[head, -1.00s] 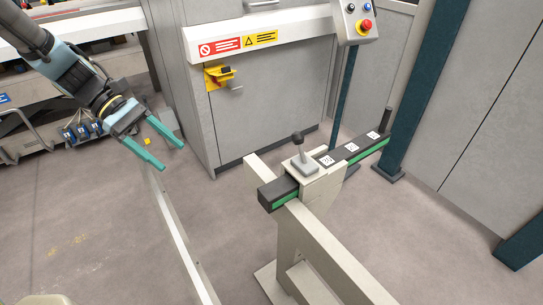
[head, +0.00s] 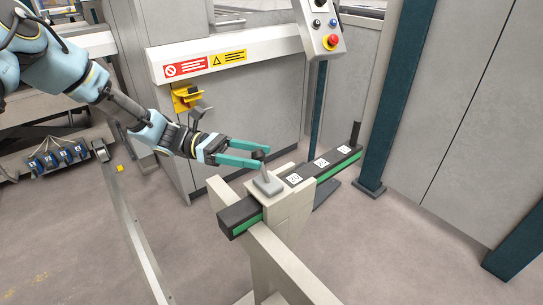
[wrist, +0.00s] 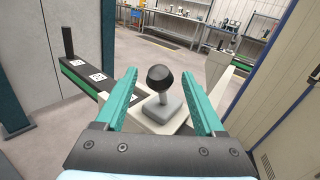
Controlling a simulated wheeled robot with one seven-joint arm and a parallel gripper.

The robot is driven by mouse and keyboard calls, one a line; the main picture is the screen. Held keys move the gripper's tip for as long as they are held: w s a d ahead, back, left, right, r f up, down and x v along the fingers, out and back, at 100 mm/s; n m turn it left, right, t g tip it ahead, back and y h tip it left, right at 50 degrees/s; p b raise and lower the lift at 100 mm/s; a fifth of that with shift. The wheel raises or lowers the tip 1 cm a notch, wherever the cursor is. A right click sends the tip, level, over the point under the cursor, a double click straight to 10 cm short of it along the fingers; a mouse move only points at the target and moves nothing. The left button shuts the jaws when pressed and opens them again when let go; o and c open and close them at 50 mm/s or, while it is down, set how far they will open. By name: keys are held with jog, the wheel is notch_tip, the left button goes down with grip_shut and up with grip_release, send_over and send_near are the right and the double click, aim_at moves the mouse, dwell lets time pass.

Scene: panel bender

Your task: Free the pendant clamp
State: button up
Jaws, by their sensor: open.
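The pendant clamp shows as a grey block with a black ball-topped lever (wrist: 160,78), on a beige bracket around a dark rail (head: 240,213) with a green stripe. In the head view the clamp's grey base (head: 268,183) shows, and its knob is at my fingertips. My gripper (head: 265,157) is open, with teal fingers. In the wrist view my gripper (wrist: 162,85) has one finger on each side of the knob, with gaps visible, so the knob stands between them and is not gripped.
The rail carries white number labels (head: 320,162) and ends in a black upright post (head: 355,133). A control panel with a red button (head: 332,41) is above and behind. A beige beam (head: 285,265) runs to the front. A teal column (head: 395,95) stands right.

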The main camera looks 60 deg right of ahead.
jog(key=shift+x, duration=2.1)
grip_shut()
